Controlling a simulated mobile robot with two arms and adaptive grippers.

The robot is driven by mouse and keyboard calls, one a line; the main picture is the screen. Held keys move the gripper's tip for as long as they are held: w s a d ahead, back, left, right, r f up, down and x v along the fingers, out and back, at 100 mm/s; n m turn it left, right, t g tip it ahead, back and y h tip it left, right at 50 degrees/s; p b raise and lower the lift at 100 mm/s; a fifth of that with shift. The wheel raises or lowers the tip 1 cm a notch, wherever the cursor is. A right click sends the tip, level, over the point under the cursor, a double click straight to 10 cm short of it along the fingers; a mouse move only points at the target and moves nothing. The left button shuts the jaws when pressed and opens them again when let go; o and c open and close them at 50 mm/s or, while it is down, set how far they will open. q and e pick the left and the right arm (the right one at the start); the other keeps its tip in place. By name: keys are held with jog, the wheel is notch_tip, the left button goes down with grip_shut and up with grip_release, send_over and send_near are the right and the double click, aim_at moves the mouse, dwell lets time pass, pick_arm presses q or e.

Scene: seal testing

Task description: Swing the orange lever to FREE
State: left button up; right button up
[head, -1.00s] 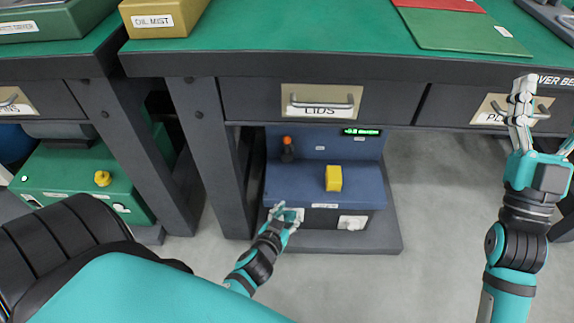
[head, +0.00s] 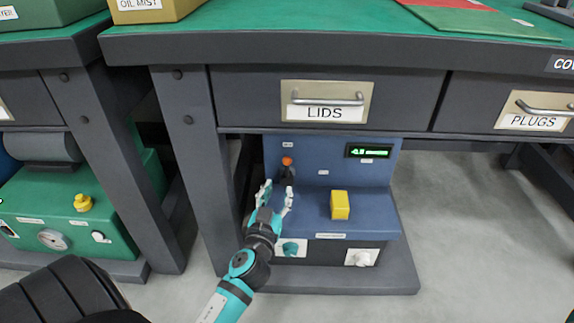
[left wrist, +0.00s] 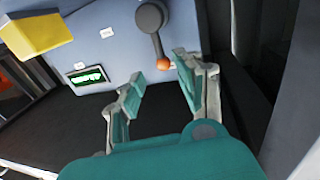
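The orange lever (head: 287,162) is a dark stick with an orange knob, standing on the blue test unit (head: 365,222) under the bench. In the left wrist view the lever's orange tip (left wrist: 163,64) lies just ahead of and between my finger ends, its dark pivot farther off. My left gripper (head: 276,185) is open, its two fingers apart just below the lever. It also shows in the left wrist view (left wrist: 160,75), with nothing between the fingers. No FREE marking is readable. Small labels near the lever are too small to read. My right gripper is not in view.
A yellow block (head: 340,205) sits on the unit to the right of the lever, below a green display (head: 368,151). The LIDS drawer (head: 240,95) and bench edge overhang the unit. A dark bench leg (head: 190,170) stands close on the left.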

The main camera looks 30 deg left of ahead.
aim_at(287, 169)
pick_arm(q)
jog(key=x, duration=1)
jog(key=shift+w+a+f, duration=0.1)
jog(key=shift+w+f, duration=0.05)
jog(key=shift+w, duration=0.15)
grip_shut()
jog(key=shift+f, duration=0.1)
